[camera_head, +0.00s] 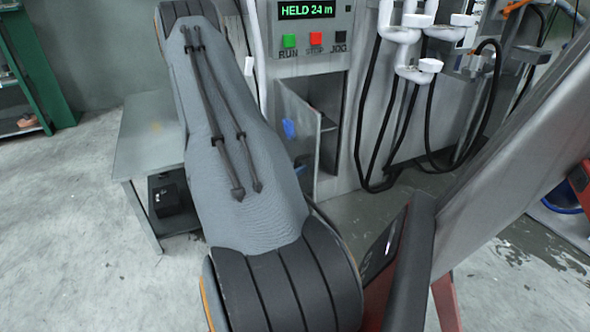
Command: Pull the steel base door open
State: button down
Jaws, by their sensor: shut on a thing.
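The steel base door (301,150) is at the middle of the view, low on the grey machine cabinet under the control panel. It stands partly open, swung out from the cabinet front. A dark opening (332,135) with a shelf edge shows to its right. A blue spot (289,129), perhaps on the door or its handle, shows near my arm; I cannot tell what it is. My grey-sleeved arm hides the left lower part of the door area. My gripper is not visible in this view, so its contact with the door cannot be seen.
The control panel (303,52) reads HELD 24 m, above green, red and black buttons. Black hoses (372,120) hang right of the opening. A steel table (145,140) with a black box (166,196) beneath stands left. Concrete floor (70,240) is clear at left.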

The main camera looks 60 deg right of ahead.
jog(key=shift+w+d, duration=0.1)
jog(key=shift+w, duration=0.2)
jog(key=c, duration=2)
grip_release()
jog(key=shift+c, duration=0.2)
jog(key=shift+s, duration=0.15)
jog(key=p+v, duration=0.1)
jog(key=v, duration=0.6)
jog(key=shift+a, duration=0.4)
